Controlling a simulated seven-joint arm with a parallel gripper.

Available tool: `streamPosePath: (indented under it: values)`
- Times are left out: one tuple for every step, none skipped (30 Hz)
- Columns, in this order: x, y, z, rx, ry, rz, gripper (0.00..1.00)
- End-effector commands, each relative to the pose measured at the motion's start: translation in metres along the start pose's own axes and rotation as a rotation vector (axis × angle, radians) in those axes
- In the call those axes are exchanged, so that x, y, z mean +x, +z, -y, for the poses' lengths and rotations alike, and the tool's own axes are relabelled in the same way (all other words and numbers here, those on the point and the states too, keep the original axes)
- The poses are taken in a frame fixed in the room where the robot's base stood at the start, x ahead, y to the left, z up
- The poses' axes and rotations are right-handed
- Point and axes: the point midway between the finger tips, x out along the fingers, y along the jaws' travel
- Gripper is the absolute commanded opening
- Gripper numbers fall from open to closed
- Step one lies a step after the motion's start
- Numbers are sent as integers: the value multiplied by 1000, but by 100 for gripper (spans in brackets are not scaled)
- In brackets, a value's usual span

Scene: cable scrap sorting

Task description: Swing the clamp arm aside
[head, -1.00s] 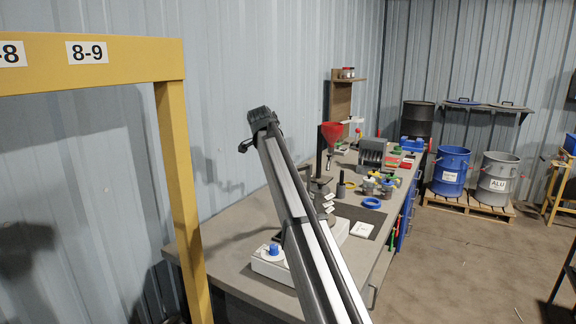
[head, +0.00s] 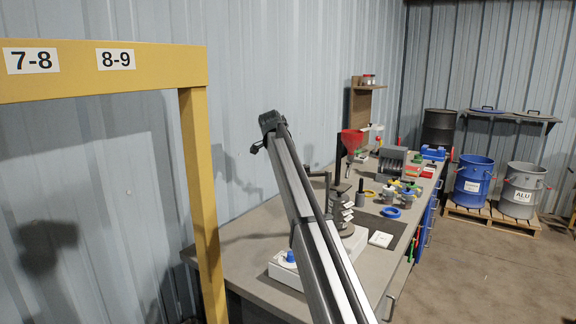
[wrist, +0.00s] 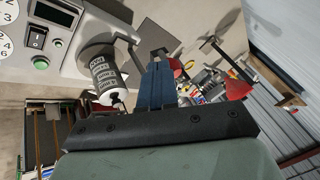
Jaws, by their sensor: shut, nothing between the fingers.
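My gripper (wrist: 156,62) shows in the wrist view as blue fingers, shut with nothing between them. A white machine (wrist: 80,45) with dials, a black switch and a green button fills the upper left there. In the head view a dark upright stand (head: 336,202) with white labels is on the bench behind my arm, beside a white box (head: 287,270).
The grey bench (head: 240,245) runs back along the wall. A yellow frame (head: 201,190) stands at left. Blue (head: 473,180) and grey (head: 521,190) drums stand beyond the bench.

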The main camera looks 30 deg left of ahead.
Motion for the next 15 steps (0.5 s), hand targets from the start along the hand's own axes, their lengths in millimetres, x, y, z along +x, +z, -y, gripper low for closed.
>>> streamPosePath:
  values:
    - [0,0,0,0,0,1,0]
    - [0,0,0,0,0,1,0]
    - [0,0,0,0,0,1,0]
    - [0,0,0,0,0,1,0]
    - [0,0,0,0,0,1,0]
    - [0,0,0,0,0,1,0]
    - [0,0,0,0,0,1,0]
    - [0,0,0,0,0,1,0]
    - [0,0,-1,0,0,1,0]
    - [-1,1,-1,0,0,1,0]
    - [-2,1,-2,-1,0,1,0]
    - [-3,2,-4,-1,0,1,0]
    - [-5,2,-6,-1,0,1,0]
    - [-7,4,-8,-1,0,1,0]
    - [-10,5,-12,-1,0,1,0]
